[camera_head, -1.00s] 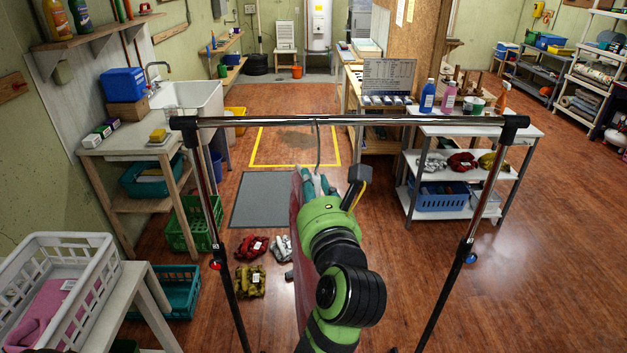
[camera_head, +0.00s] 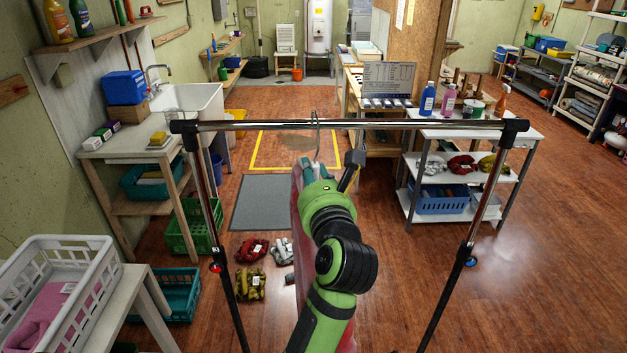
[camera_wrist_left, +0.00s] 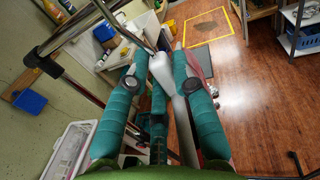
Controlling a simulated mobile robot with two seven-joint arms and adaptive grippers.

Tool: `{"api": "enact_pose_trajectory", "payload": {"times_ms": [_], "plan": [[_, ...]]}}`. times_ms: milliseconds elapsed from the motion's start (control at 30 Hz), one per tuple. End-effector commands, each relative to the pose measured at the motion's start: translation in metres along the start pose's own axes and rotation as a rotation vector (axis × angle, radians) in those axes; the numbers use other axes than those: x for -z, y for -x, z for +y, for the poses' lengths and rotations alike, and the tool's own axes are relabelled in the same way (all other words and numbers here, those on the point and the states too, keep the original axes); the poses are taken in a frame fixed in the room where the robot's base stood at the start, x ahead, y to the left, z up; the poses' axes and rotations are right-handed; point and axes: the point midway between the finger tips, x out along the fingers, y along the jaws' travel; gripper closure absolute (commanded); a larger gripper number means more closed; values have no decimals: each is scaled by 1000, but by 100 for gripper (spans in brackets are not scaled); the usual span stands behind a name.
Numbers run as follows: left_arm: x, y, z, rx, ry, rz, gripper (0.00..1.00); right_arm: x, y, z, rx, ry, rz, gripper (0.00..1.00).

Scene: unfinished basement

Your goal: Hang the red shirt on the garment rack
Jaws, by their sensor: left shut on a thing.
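The garment rack (camera_head: 420,123) stands in front of me, its chrome rail level across the head view between two black-jointed posts. My left gripper (camera_head: 314,172) is just below the middle of the rail, shut on the hanger of the red shirt. The hanger's hook (camera_head: 317,117) rises above the gripper, its top overlapping the rail; I cannot tell whether it bears on it. The red shirt (camera_head: 295,205) hangs down, mostly hidden behind my arm. In the left wrist view the teal fingers hold the pale hanger (camera_wrist_left: 161,70). My right gripper is not in view.
A white laundry basket (camera_head: 92,285) holding pink cloth is at lower left. A shelf cart (camera_head: 520,132) with bottles stands behind the rack's right side. Several folded bundles lie on the floor beyond the rack. The rest of the rail is bare.

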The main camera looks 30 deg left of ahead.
Motion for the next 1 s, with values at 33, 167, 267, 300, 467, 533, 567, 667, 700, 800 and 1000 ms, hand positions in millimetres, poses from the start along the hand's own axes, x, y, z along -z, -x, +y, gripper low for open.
{"api": "enact_pose_trajectory", "payload": {"times_ms": [33, 167, 267, 300, 467, 533, 567, 667, 700, 800, 1000], "plan": [[-2, -4, -1, 0, 1, -3, 100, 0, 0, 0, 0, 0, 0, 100], [-2, -15, -2, -1, -1, -4, 100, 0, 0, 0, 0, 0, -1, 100], [-2, -22, -4, 0, 1, -5, 100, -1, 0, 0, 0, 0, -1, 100], [-2, -26, -4, 0, 1, -4, 100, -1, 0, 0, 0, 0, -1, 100], [-2, -38, -7, -1, 1, -5, 100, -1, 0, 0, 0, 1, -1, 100], [-2, -44, -8, -1, 1, -3, 100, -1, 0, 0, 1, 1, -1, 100], [-2, -46, -8, -1, 1, -3, 100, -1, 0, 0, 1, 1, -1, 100], [-2, -53, -10, 0, 2, -4, 100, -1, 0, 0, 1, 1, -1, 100], [-2, -56, -10, 0, 1, -4, 100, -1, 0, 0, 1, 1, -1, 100], [-2, -63, -11, -1, 1, -4, 100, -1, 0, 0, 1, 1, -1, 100], [12, -68, -12, 0, 2, -3, 100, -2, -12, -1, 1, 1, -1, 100]]}}
